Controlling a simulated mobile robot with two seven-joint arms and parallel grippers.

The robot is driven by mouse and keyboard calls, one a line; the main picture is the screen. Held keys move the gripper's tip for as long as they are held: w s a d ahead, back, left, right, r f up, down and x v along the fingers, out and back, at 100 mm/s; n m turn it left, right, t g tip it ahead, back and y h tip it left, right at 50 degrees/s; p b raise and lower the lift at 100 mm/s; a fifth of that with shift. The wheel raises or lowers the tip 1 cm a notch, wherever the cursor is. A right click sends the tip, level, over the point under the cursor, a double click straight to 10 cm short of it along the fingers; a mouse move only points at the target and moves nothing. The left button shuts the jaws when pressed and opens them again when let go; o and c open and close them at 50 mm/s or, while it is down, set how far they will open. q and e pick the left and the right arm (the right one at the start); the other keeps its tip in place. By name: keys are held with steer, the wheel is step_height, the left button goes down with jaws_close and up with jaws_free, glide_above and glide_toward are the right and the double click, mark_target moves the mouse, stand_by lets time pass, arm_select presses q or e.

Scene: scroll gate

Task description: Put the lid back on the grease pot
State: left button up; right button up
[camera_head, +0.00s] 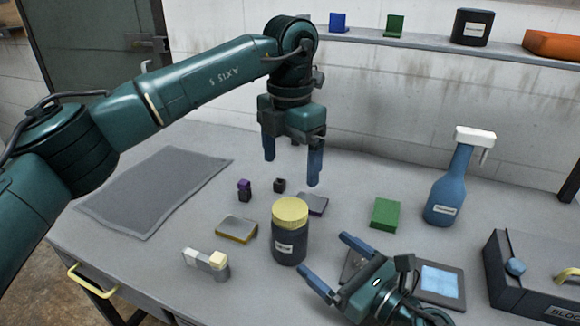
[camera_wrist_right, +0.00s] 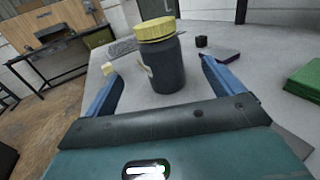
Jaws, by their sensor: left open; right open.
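The grease pot (camera_head: 289,245) is a dark jar with a white label, upright on the grey table. A yellow lid (camera_head: 290,211) sits on top of it; I cannot tell how firmly it is seated. Pot (camera_wrist_right: 169,73) and lid (camera_wrist_right: 156,29) also show in the right wrist view, ahead of the fingers. My left gripper (camera_head: 292,170) is open and empty, pointing down above and a little behind the lid, apart from it. My right gripper (camera_head: 322,251) is open and low, just right of the pot, its blue fingers pointing toward it. The pot is not gripped.
Around the pot lie a yellow-edged pad (camera_head: 236,229), a pale block (camera_head: 205,262), small dark cubes (camera_head: 280,185) and a green block (camera_head: 385,213). A blue spray bottle (camera_head: 447,190) and a dark toolbox (camera_head: 525,275) stand right. A grey mat (camera_head: 155,190) lies left.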

steer(key=shift+v, duration=1.2)
